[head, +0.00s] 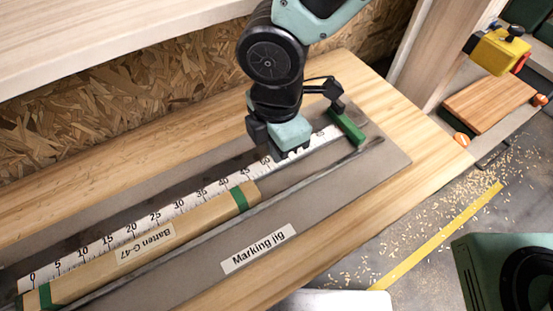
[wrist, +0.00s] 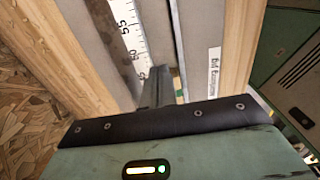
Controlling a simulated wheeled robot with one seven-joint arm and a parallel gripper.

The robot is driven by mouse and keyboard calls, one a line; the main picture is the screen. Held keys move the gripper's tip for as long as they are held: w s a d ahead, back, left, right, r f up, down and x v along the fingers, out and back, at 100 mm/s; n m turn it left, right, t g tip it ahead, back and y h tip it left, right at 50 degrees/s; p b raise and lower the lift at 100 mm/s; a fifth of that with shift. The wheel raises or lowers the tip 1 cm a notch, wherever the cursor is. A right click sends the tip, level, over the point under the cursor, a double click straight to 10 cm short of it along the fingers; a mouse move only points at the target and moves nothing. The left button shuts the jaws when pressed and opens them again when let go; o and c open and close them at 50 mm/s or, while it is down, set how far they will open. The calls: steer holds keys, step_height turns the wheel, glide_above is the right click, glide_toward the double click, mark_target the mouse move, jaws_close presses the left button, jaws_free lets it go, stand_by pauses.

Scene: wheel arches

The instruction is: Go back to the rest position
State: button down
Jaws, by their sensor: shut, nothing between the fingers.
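My gripper (head: 291,152) is over the right part of the marking jig (head: 318,236) in the head view, beyond the right end of the batten. Its fingers (wrist: 155,86) are together and empty in the wrist view. The tan batten (head: 190,229), labelled "Batten C-47" and with a green band near each end, lies in the jig beside the white ruler (head: 128,234). My gripper is apart from the batten and hides part of the ruler. The green stop block (head: 346,127) sits at the ruler's far right end, just right of my gripper.
The jig lies on a wooden bench (head: 425,150). A chipboard wall (head: 130,95) and pale shelf (head: 110,35) run behind it. At the right are a yellow tool (head: 497,52) and a wooden board (head: 490,98). Shavings and a yellow line (head: 440,235) mark the floor.

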steer(key=s+d+r+m, duration=0.3)
steer(key=d+r+m, duration=0.1)
steer(key=d+m, duration=0.4)
steer(key=s+d+r+m, duration=0.4)
steer(key=d+r+m, duration=0.1)
steer(key=d+m, duration=0.3)
steer(key=shift+s+r+m+y, duration=0.15)
steer(key=shift+r+m+y, duration=0.15)
steer(key=shift+m, duration=0.3)
